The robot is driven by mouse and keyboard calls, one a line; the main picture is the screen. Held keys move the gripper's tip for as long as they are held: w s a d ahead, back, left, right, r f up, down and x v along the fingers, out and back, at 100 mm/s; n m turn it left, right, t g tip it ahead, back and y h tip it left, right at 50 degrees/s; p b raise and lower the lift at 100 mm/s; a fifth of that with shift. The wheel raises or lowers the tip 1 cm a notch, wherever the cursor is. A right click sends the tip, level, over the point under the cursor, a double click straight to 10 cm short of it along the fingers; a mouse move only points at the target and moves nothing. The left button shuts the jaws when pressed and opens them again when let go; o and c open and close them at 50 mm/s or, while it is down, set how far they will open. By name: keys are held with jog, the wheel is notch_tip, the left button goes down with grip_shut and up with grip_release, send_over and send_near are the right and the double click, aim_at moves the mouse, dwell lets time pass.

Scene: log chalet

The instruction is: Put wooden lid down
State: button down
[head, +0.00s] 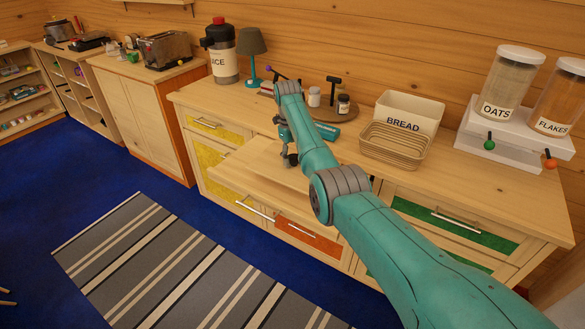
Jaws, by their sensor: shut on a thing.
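My gripper (291,157) is at the end of the teal arm, pointing down over the front edge of the counter, above a light wooden board (245,165) that sticks out from the cabinet front. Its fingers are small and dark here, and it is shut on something. I take the held thing to be the wooden lid, but I cannot make out its outline against the pale wood. The arm hides part of the board and counter behind it. I cannot tell whether the held thing touches the board.
A striped rug (185,265) covers the floor.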

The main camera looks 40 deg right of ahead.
aim_at(294, 168)
jog(key=shift+f, duration=2.25)
jog(key=shift+f, duration=0.1)
jog(key=shift+c, duration=2.4)
grip_release()
jog(key=r, duration=0.4)
jog(key=w+r, duration=0.1)
jog(key=r, duration=0.7)
jog(key=shift+w, duration=0.4)
